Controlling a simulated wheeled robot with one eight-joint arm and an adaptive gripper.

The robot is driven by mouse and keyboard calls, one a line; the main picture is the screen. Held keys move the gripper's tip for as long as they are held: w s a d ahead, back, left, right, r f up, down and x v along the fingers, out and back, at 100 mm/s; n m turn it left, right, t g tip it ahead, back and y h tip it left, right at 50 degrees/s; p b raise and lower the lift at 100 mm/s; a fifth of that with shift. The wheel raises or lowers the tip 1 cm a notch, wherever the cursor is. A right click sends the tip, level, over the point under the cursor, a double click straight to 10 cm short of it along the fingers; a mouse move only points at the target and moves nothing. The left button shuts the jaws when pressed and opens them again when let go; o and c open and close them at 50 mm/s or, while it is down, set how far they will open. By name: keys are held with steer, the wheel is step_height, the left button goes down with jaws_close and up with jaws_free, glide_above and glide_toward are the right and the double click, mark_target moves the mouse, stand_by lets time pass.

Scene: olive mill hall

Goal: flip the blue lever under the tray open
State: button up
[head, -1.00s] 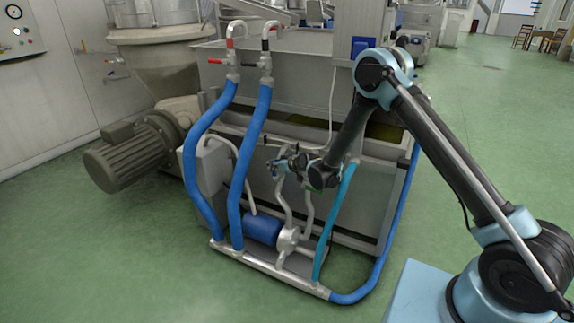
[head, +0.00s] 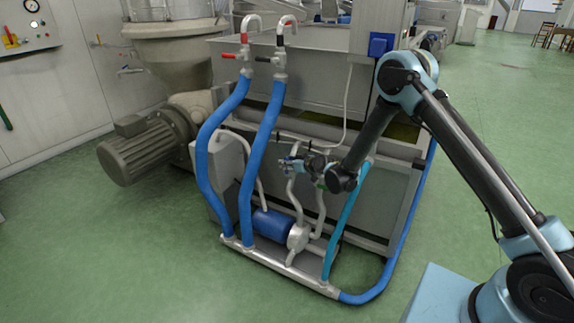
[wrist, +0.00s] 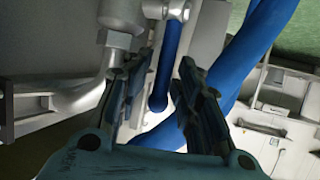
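A blue bar that looks like the lever (wrist: 169,62) hangs from a metal valve fitting (wrist: 166,9) in the wrist view. It shows between the two fingers of my gripper (wrist: 157,80). The fingers are apart, and I see no clear contact with the bar. In the head view my gripper (head: 291,162) is just below the grey tray (head: 397,148), in front of the machine and above the pump. I cannot pick out the lever there; the gripper and pipes crowd that spot.
Two thick blue hoses (head: 262,160) run down left of my gripper. A teal hose (head: 346,215) stands to its right. A pump with a blue motor (head: 272,225) and grey pipes sits below. Green floor (head: 500,110) is free at the right.

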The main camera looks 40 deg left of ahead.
steer(key=v, duration=0.8)
stand_by(0.4)
stand_by(0.5)
